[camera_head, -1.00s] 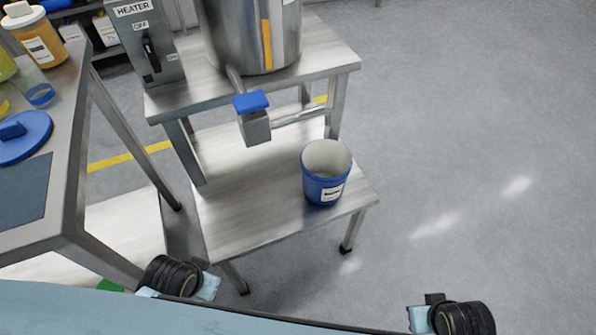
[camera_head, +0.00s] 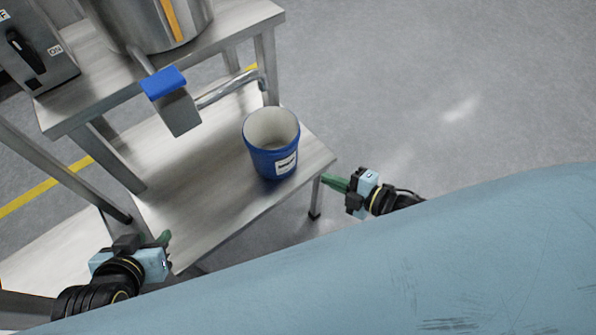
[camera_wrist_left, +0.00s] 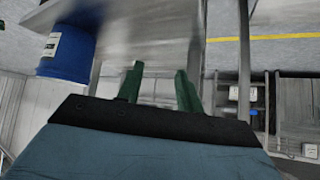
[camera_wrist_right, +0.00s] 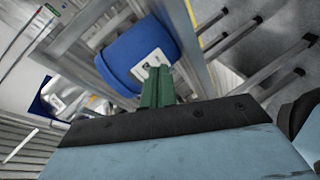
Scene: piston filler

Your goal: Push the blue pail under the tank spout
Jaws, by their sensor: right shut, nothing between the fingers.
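The blue pail (camera_head: 270,158), with a white label and pale inside, stands upright on the lower shelf (camera_head: 185,195) near its right edge. The tank spout (camera_head: 180,110), a metal block with a blue top (camera_head: 163,83), hangs left of and above the pail. My right gripper (camera_head: 328,182) is shut and empty, just right of the shelf corner and apart from the pail. The pail also shows beyond its fingers in the right wrist view (camera_wrist_right: 135,55). My left gripper (camera_head: 165,238) is at the shelf's near left edge; its green fingers (camera_wrist_left: 160,88) are spread, with nothing between them.
The steel tank (camera_head: 155,20) and the heater box (camera_head: 35,50) stand on the upper shelf (camera_head: 100,80). A metal pipe (camera_head: 225,92) runs right from the spout. Shelf legs (camera_head: 315,200) stand near my right gripper. The floor at right is clear.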

